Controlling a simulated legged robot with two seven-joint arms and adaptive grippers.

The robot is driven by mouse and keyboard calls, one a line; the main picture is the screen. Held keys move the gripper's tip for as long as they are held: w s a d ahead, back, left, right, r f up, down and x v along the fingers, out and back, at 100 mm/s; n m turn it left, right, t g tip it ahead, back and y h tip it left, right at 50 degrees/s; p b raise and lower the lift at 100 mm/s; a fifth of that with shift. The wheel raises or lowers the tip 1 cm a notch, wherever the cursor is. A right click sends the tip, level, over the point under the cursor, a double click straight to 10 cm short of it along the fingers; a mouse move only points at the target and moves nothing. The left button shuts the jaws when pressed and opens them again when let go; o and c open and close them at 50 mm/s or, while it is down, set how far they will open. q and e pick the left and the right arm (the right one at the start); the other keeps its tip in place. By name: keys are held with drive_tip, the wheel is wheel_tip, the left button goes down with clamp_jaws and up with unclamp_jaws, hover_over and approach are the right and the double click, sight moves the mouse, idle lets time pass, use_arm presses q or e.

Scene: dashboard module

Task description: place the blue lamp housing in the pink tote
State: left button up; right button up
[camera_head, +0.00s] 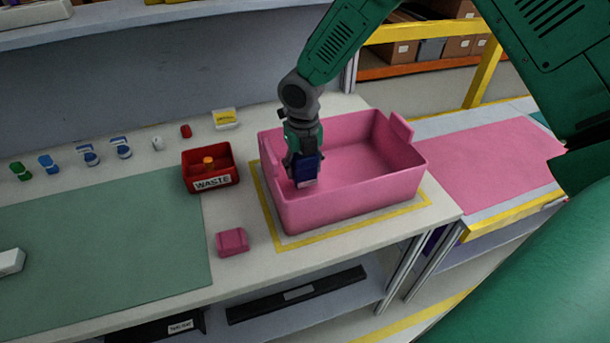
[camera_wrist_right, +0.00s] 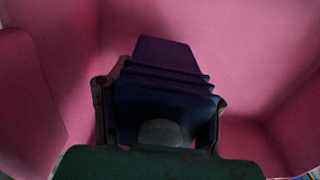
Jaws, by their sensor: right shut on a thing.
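The pink tote (camera_head: 345,200) stands on the worktable inside a yellow outline. My right gripper (camera_head: 303,165) points down inside the left part of the tote, below the rim. It is shut on the blue lamp housing (camera_head: 306,170). In the right wrist view the housing (camera_wrist_right: 165,85) sits between the two fingers of the gripper (camera_wrist_right: 160,120), with pink tote walls (camera_wrist_right: 240,45) around it. I cannot tell whether the housing touches the tote floor. My left gripper is not in view.
A red waste bin (camera_head: 212,183) holding an orange item stands left of the tote. A small pink block (camera_head: 232,242) lies in front. Several small green, blue, white and red parts line the back left. A green mat (camera_head: 100,250) covers the left side, mostly clear.

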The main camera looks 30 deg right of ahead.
sight(309, 175)
wheel_tip(309, 175, down, 2)
drive_tip(key=shift+s+f, duration=0.15)
drive_tip(key=shift+f, duration=0.05)
drive_tip(key=shift+d+f, duration=0.15)
drive_tip(key=shift+f, duration=0.2)
drive_tip(key=shift+d, duration=0.25)
drive_tip(key=o, duration=1.3)
drive_tip(key=shift+d+f, duration=0.1)
drive_tip(key=shift+d, duration=0.25)
drive_tip(key=shift+c, duration=0.2)
drive_tip(key=shift+a+r, duration=0.25)
drive_tip(key=shift+a, duration=0.3)
drive_tip(key=r, duration=1.1)
drive_tip(key=shift+d, duration=0.4)
drive_tip(key=shift+a+r, duration=0.1)
drive_tip(key=shift+r, duration=0.1)
drive_tip(key=shift+a+r, duration=0.2)
drive_tip(key=shift+a, duration=0.05)
